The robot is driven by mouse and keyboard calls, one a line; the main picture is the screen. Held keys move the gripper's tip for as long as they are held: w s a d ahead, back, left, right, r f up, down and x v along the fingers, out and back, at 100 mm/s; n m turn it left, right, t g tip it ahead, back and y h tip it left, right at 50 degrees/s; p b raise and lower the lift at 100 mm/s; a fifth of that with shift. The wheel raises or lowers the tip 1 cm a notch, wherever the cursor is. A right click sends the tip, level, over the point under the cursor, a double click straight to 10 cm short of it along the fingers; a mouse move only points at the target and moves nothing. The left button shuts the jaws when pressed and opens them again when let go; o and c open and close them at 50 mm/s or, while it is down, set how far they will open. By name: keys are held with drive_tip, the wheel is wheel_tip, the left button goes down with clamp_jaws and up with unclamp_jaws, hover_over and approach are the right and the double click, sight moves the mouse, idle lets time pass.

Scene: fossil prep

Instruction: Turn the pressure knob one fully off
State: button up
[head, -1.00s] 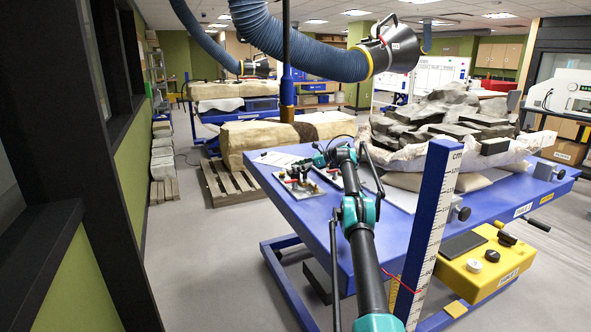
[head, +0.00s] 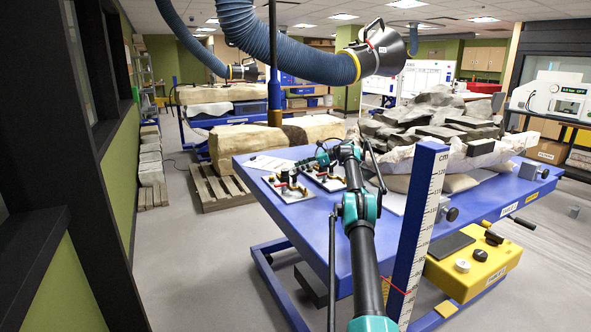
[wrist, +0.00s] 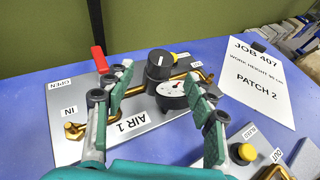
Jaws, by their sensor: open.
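In the wrist view, a black round pressure knob (wrist: 160,66) with a yellow mark stands on the grey AIR 1 panel (wrist: 68,147). A white dial gauge (wrist: 171,92) sits just in front of it. A red lever (wrist: 100,60) is at the left, by the OPEN label. My gripper (wrist: 158,82) is open, its two teal-and-grey fingers on either side of the knob and gauge. I cannot tell whether either finger touches the knob. In the head view, my gripper (head: 318,157) is small, above the panels on the blue table (head: 305,225).
A second panel with a yellow-topped button (wrist: 247,152) is at lower right in the wrist view. A JOB 407 sheet (wrist: 254,80) lies at the right. In the head view, a blue height scale (head: 425,230) stands beside my arm, and a rock block (head: 430,125) rests behind it.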

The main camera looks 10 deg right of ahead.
sight(286, 170)
drive_tip(key=s+d+r+m+t+h, duration=0.2)
drive_tip(key=s+m+t, duration=0.1)
drive_tip(key=s, duration=0.2)
drive_tip(key=s+d+r+m+t+h, duration=0.2)
drive_tip(key=s+m+t, duration=0.2)
drive_tip(key=s, duration=0.1)
drive_tip(key=x, duration=1.7)
drive_tip(key=shift+a+f, duration=0.15)
drive_tip(key=shift+f, duration=0.05)
drive_tip(key=c, duration=1.2)
drive_tip(key=shift+n, duration=0.3)
